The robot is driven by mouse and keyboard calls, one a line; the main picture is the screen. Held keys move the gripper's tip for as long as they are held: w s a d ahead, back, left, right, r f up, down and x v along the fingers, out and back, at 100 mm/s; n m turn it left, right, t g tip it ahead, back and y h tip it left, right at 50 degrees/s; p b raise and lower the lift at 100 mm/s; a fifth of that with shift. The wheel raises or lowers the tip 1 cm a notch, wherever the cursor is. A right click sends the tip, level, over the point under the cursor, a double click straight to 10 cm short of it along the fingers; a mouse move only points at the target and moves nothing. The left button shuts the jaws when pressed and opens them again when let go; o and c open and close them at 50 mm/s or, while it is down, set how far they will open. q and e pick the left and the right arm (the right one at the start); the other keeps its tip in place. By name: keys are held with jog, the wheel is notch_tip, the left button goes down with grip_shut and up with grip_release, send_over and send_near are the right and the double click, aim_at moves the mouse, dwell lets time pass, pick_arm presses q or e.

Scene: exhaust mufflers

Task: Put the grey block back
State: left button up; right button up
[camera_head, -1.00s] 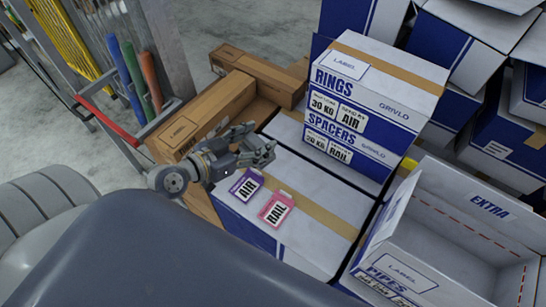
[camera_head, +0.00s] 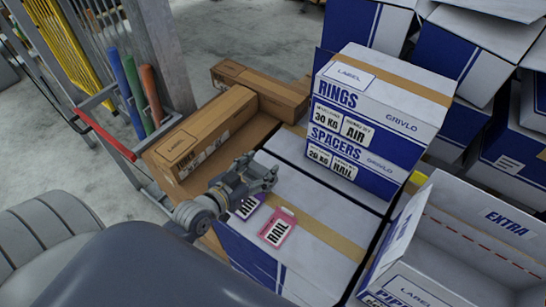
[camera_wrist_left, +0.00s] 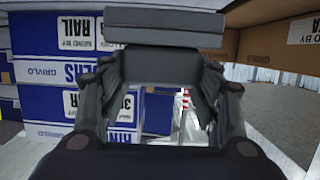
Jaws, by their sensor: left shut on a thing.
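My left gripper (camera_head: 264,177) is above the near left part of a white and blue box, beside two tags. In the left wrist view, a dark grey block (camera_wrist_left: 165,24) lies across the fingertips of this gripper (camera_wrist_left: 163,62), which is shut on it. In the head view I cannot tell the block apart from the grey fingers. A purple AIR tag (camera_head: 247,207) is partly hidden by the gripper. A pink RAIL tag (camera_head: 278,228) lies just right of it on the box top (camera_head: 320,199). My right gripper is not in view.
A RINGS and SPACERS box stack (camera_head: 372,120) stands behind to the right. An open EXTRA carton (camera_head: 480,235) is at the right. Brown cartons (camera_head: 205,130) lie left and behind. A rack with colored handles (camera_head: 135,85) stands at the far left.

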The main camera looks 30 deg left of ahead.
aim_at(253, 173)
pick_arm(q)
jog(key=w, duration=0.8)
jog(key=shift+f, duration=0.3)
notch_tip(253, 173, down, 3)
jog(key=shift+f, duration=0.3)
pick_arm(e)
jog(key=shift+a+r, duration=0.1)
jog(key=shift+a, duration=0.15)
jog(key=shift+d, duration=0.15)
pick_arm(q)
jog(key=o, duration=1.1)
jog(key=shift+f, duration=0.15)
jog(key=shift+r, duration=0.25)
jog(key=v, duration=1.2)
jog(key=shift+f, duration=0.1)
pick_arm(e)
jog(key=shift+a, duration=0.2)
pick_arm(q)
jog(key=shift+s+f, duration=0.1)
